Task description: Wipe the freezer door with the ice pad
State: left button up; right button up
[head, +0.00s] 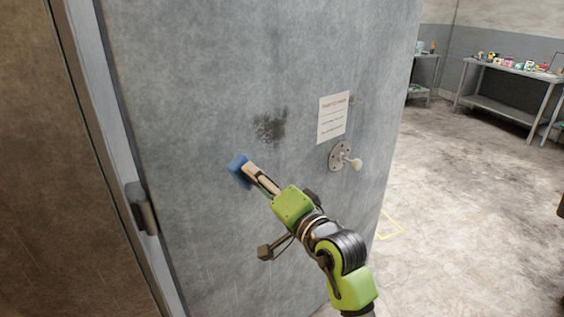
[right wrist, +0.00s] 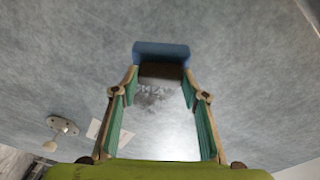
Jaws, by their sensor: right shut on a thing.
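The grey freezer door (head: 200,90) fills most of the head view. A dark smudge (head: 270,126) marks its middle and also shows between my fingers in the right wrist view (right wrist: 152,96). My right gripper (head: 252,174) is shut on the blue ice pad (head: 238,169), just below and left of the smudge. In the right wrist view the ice pad (right wrist: 162,50) sits across the fingertips, with a dark brown part on its near side. I cannot tell whether the pad touches the door. My left gripper is not in view.
A paper notice (head: 333,118) and a round-plated door handle (head: 343,157) are on the door, right of the smudge. A hinge (head: 141,207) is at the left edge. Tables with small items (head: 510,68) stand far right, beyond open floor (head: 455,170).

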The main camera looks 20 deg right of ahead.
jog(key=d+m+t+h, duration=0.2)
jog(key=d+h, duration=0.1)
jog(key=d, duration=0.2)
jog(key=w+a, duration=0.1)
jog(key=w, duration=0.4)
jog(key=shift+w+a+r, duration=0.2)
jog(key=shift+w+a, duration=0.1)
jog(key=shift+w, duration=0.1)
jog(key=shift+w+a, duration=0.3)
jog(key=shift+w, duration=0.55)
dwell(0.3)
